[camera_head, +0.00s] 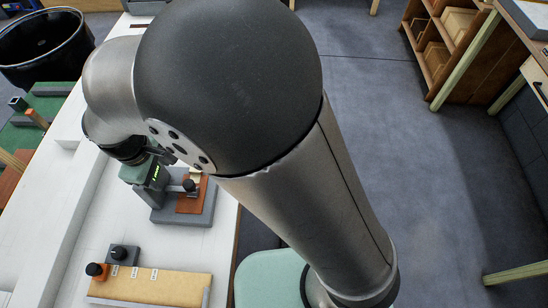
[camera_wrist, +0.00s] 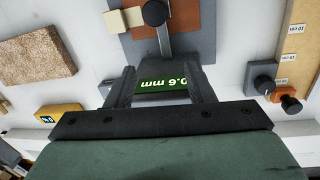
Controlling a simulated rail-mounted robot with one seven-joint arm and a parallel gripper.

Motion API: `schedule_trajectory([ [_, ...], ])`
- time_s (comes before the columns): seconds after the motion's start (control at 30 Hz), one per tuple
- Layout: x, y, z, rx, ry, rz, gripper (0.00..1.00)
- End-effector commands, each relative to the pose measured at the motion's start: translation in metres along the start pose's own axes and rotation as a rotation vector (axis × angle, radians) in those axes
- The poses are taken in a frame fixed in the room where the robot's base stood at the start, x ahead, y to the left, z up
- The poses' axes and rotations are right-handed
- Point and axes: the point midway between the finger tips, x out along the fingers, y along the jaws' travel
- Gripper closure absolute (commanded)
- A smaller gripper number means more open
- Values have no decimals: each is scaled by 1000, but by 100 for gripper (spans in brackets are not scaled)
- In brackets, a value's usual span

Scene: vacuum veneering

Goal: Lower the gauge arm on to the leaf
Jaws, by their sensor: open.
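The gauge (camera_head: 150,180) stands on the white bench with a lit green display, which reads 0.6 mm upside down in the wrist view (camera_wrist: 165,82). Its grey gauge arm (camera_wrist: 164,40) ends in a black knob (camera_wrist: 155,12), also visible in the head view (camera_head: 189,185). A brown leaf (camera_wrist: 190,18) lies on the grey base plate (camera_wrist: 206,38) beneath the arm. I cannot tell whether the arm's tip touches the leaf. My gripper (camera_wrist: 163,88) is open and empty, its fingers either side of the display in the wrist view.
A speckled brown block (camera_wrist: 36,58) and a yellow block (camera_wrist: 60,114) are at left in the wrist view. A black bin (camera_head: 45,48) stands at the upper left.

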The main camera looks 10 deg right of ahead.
Motion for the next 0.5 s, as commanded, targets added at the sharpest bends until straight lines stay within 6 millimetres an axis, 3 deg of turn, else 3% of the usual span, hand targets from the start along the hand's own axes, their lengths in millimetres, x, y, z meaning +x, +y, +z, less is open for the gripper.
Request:
schedule_trajectory([
  [0.5, -91, 0, 0, 0, 7, 1, 52],
])
